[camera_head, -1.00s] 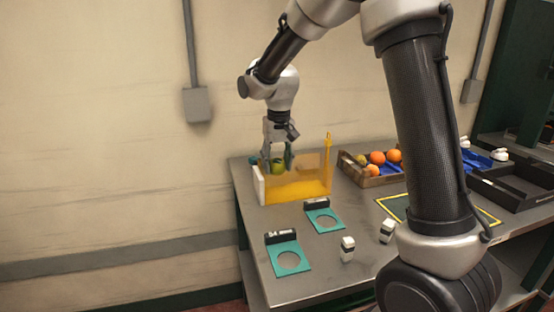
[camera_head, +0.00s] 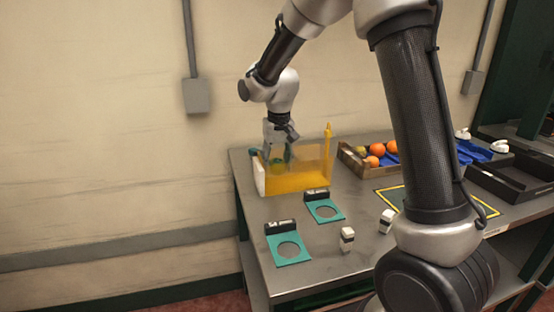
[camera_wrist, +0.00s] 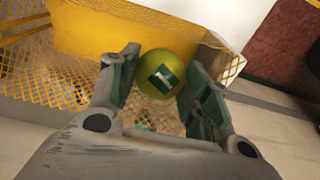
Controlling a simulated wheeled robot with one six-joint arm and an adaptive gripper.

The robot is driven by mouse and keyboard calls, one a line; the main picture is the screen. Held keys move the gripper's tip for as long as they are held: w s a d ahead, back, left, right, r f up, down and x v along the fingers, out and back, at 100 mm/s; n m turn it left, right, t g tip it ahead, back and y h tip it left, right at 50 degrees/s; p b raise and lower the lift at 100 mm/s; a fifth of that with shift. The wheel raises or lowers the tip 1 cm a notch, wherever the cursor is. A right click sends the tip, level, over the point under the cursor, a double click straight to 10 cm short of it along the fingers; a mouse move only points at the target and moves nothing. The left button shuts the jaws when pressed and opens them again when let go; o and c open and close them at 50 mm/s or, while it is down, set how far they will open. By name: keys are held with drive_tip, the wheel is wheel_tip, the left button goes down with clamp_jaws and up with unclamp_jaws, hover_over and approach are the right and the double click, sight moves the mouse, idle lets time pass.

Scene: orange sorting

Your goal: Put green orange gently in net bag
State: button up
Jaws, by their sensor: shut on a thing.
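The green orange (camera_wrist: 160,72) is yellow-green with a dark green and white label. It sits between the two fingers of my gripper (camera_wrist: 153,85), which is shut on it. The net bag (camera_wrist: 70,65) is yellow mesh and lies around and below the fruit in the wrist view. In the head view the bag (camera_head: 308,184) stands at the table's far left corner. My gripper (camera_head: 277,160) points down into its left part, and the green orange (camera_head: 278,165) shows only dimly there, partly hidden by the fingers and the mesh.
A wooden crate (camera_head: 352,171) with oranges and blue lining stands right of the bag. Two teal plates with round holes (camera_head: 289,251) and small white-and-black blocks (camera_head: 347,239) lie in front. A black tray (camera_head: 505,186) is at the right. Bare table (camera_head: 330,270) shows near the front.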

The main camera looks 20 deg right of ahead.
drive_tip(key=shift+f, duration=0.4)
idle(0.3)
drive_tip(key=o, duration=1.1)
drive_tip(key=shift+r, duration=4)
drive_tip(key=shift+n+g, duration=0.5)
drive_tip(key=shift+n, duration=0.3)
drive_tip(key=s, duration=0.1)
drive_tip(key=s+d+f, duration=0.1)
drive_tip(key=s, duration=0.1)
drive_tip(key=s+f, duration=0.1)
drive_tip(key=shift+s+d+f, duration=0.1)
drive_tip(key=shift+s+d, duration=0.15)
drive_tip(key=shift+s, duration=0.15)
drive_tip(key=s+d+r+t, duration=0.1)
drive_tip(key=s+d, duration=0.3)
drive_tip(key=s, duration=0.4)
drive_tip(key=s+d+r+m+t, duration=0.1)
drive_tip(key=s+d+r, duration=0.3)
drive_tip(key=s, duration=0.5)
drive_tip(key=s+d+r+t, duration=0.2)
drive_tip(key=s+d, duration=0.3)
drive_tip(key=s, duration=0.4)
drive_tip(key=shift+d+r+m, duration=0.2)
drive_tip(key=shift+r+m, duration=0.1)
drive_tip(key=shift+r, duration=0.25)
